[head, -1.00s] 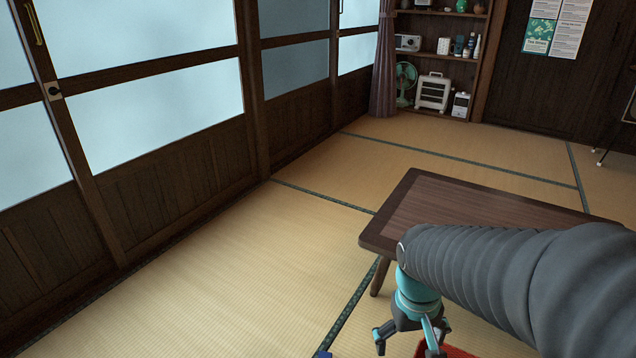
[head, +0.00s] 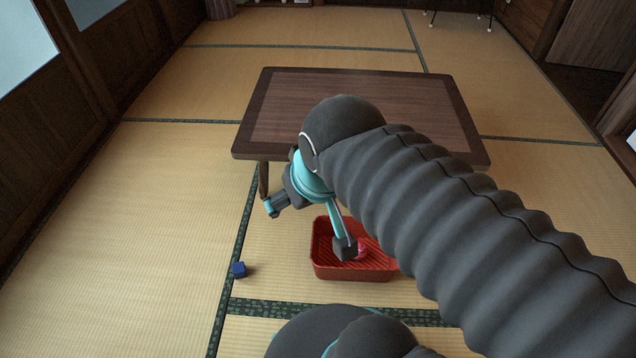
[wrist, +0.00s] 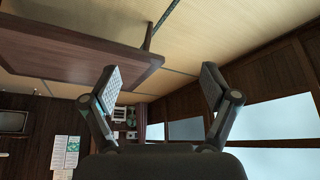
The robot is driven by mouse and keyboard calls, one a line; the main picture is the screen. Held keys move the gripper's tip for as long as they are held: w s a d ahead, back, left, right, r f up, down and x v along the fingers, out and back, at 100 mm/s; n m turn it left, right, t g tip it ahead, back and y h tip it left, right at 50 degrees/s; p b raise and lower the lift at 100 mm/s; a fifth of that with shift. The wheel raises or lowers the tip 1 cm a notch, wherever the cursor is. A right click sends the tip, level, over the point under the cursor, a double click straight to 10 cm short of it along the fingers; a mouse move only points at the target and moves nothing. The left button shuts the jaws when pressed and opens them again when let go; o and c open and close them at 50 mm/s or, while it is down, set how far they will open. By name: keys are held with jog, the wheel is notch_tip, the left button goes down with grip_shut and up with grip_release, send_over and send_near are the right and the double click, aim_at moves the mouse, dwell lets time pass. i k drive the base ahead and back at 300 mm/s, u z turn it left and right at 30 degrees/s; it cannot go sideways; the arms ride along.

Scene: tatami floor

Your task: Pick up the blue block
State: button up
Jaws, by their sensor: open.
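The small blue block (head: 239,269) lies on the tatami floor in the head view, left of the red tray and beside a dark green mat border. My gripper (head: 308,232) is above the floor between the low table and the tray, up and to the right of the block and apart from it. Its fingers are spread wide with nothing between them. The wrist view shows the two open fingers (wrist: 160,92) too, but no block.
A red tray (head: 350,275) with a pink item (head: 361,249) in it stands on the floor under my arm. A low wooden table (head: 285,105) stands behind it. The tatami to the left (head: 150,220) is clear.

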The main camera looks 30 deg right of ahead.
aim_at(240, 269)
jog(key=z, duration=0.95)
jog(key=k, duration=1.6)
jog(key=u, duration=0.95)
